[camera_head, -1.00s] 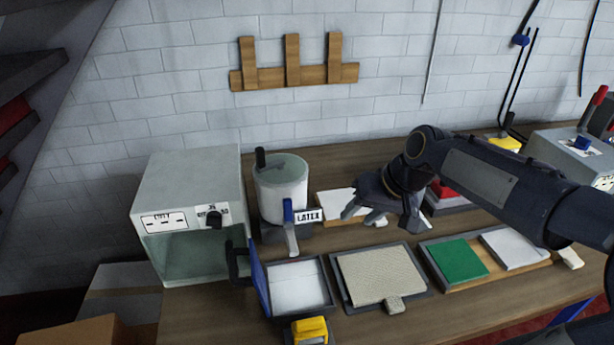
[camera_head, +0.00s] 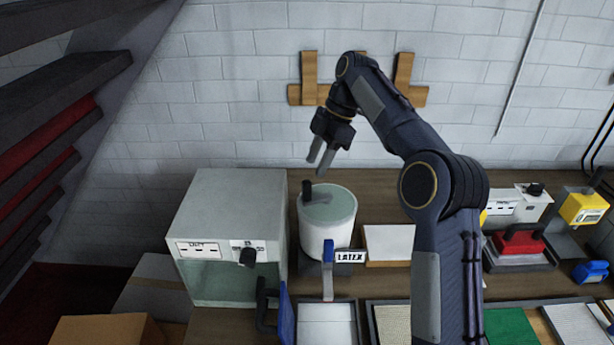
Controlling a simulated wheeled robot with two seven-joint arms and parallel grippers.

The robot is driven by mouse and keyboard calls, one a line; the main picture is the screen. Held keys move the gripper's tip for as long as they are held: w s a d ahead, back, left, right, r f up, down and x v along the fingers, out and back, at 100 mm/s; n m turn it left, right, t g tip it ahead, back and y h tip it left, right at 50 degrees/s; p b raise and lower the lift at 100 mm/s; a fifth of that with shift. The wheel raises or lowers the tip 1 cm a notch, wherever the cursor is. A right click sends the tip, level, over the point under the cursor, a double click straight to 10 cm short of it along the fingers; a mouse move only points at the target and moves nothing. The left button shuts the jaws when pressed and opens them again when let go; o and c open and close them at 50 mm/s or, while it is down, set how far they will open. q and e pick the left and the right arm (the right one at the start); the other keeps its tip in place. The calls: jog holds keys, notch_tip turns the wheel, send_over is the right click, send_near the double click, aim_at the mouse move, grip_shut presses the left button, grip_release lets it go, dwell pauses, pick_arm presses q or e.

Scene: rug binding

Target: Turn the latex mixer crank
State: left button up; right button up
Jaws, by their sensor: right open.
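The latex mixer is a white drum (camera_head: 327,228) with a greenish top, standing on the bench beside a label reading LATEX (camera_head: 350,256). Its crank handle (camera_head: 307,190) is a dark upright knob on the left side of the drum's top. My left gripper is not in view.
A grey box with a dark knob (camera_head: 240,210) stands close left of the mixer. A wooden rack (camera_head: 309,92) hangs on the wall behind. A red-topped device (camera_head: 518,243) stands further right.

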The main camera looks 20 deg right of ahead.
aim_at(309, 180)
jog(key=shift+s+a+f, duration=0.1)
jog(key=shift+a+f, duration=0.1)
jog(key=shift+x, duration=3.45)
jog(key=shift+s, duration=0.2)
grip_shut()
